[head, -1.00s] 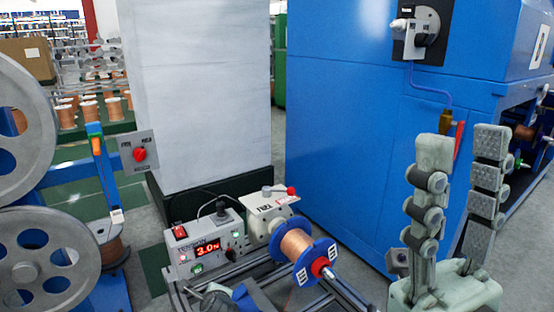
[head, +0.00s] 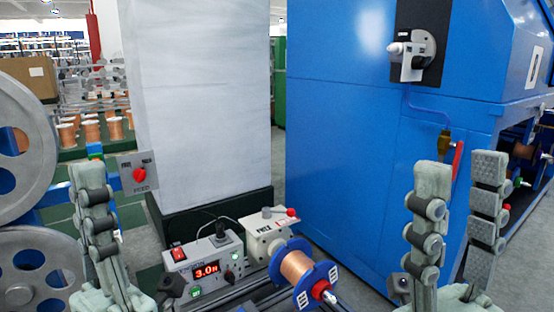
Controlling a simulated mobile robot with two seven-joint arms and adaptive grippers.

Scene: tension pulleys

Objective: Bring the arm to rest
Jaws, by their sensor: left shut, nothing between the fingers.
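My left gripper (head: 90,175) stands upright at the left of the head view, its pale fingers with dark joints together and nothing between them. It is in front of the large grey pulley wheels and hides part of the blue stand. My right gripper (head: 460,168) is upright at the right, in front of the blue cabinet. Its two fingers are apart, and no object shows between them. The base of each gripper is cut off by the bottom edge.
A tension unit (head: 205,265) reading 3.0 and a copper wire spool (head: 297,268) with blue flanges sit low between my grippers. A red-knobbed switch box (head: 138,174) is close to the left gripper. A white column (head: 200,100) and blue cabinet (head: 345,110) stand behind.

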